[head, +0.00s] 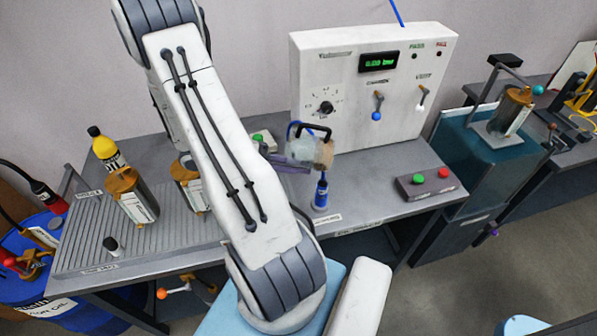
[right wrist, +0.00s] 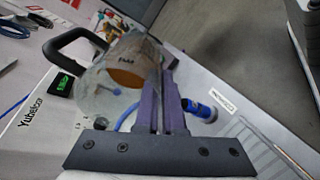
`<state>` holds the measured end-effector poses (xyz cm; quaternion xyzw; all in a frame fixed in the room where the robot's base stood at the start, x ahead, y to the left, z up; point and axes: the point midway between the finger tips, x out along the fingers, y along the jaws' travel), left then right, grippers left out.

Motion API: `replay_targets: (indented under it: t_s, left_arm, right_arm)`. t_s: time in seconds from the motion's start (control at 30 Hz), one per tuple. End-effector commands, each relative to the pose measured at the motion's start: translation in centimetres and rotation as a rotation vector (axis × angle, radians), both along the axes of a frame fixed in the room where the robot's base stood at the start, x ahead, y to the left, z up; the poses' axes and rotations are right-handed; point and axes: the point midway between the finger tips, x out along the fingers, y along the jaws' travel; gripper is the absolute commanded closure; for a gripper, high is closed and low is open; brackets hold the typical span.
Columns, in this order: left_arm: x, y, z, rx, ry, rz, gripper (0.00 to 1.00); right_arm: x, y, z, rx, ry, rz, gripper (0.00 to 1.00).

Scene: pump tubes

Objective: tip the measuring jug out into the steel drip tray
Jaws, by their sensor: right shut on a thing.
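The measuring jug (head: 299,150) is clear, with a black handle and amber-brown contents. My right gripper (head: 286,161) is shut on it and holds it above the bench, in front of the white panel. In the head view the jug looks strongly tilted, handle uppermost. In the right wrist view the jug (right wrist: 105,85) is beside the purple fingers (right wrist: 160,95), with an orange-brown disc showing inside. No stream from it is visible. The ribbed grey steel drip tray (head: 85,253) is on the left of the bench, partly hidden by my arm. My left gripper is not in view.
Amber-topped canisters (head: 137,205) and a yellow oil bottle (head: 105,148) stand on the left. A blue bottle (head: 321,194) stands just below the jug. The white control panel (head: 340,100) is behind, and a button box (head: 423,184) is on the right.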

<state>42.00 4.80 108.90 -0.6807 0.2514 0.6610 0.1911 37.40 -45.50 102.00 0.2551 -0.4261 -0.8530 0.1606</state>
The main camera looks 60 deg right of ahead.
Motion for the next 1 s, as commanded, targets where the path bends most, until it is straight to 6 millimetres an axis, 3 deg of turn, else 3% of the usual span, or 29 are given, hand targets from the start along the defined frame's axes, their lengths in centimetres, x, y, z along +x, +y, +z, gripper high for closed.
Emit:
replay_targets:
  t_s: [0.4,1.0]
  left_arm:
    - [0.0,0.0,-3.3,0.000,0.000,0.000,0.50]
    - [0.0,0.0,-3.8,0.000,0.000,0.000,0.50]
  right_arm:
    - [0.2,0.1,-0.4,-0.124,0.263,0.000,1.00]
    - [0.3,0.1,0.0,-0.159,0.332,-0.001,1.00]
